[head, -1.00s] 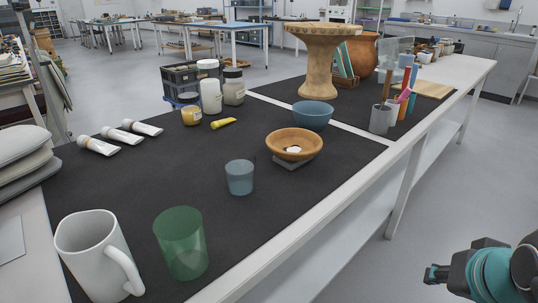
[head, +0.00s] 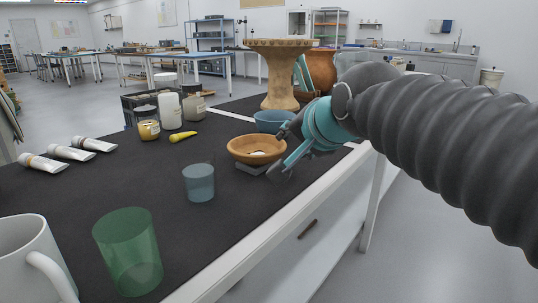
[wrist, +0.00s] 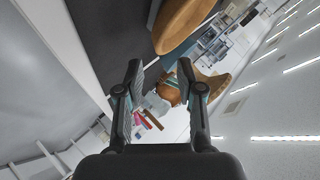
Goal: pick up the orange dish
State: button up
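The orange dish (head: 252,147) is a shallow round bowl standing upright on a small grey block (head: 247,166) on the dark mat. Something white shows inside it. In the wrist view the orange dish (wrist: 182,22) appears large at the top, beyond my fingertips. My gripper (head: 284,150) is just right of the dish, its two fingers spread. In the wrist view my gripper (wrist: 160,72) is open, with nothing between the fingers. Whether a finger touches the dish's rim I cannot tell.
A blue bowl (head: 270,121) stands close behind the dish, partly hidden by my gripper. A blue cup (head: 199,184) is in front left, and a green cup (head: 130,252) nearer. A tall clay stand (head: 281,80) rises behind.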

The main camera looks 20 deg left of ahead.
aim_at(282, 146)
jog(key=shift+w+r+b+x, duration=0.1)
jog(key=shift+b+x, duration=0.05)
jog(key=shift+x, duration=1.7)
jog(key=shift+w+r+b+x, duration=0.1)
jog(key=shift+r+b+x, duration=0.05)
jog(key=shift+x, duration=1.75)
grip_shut()
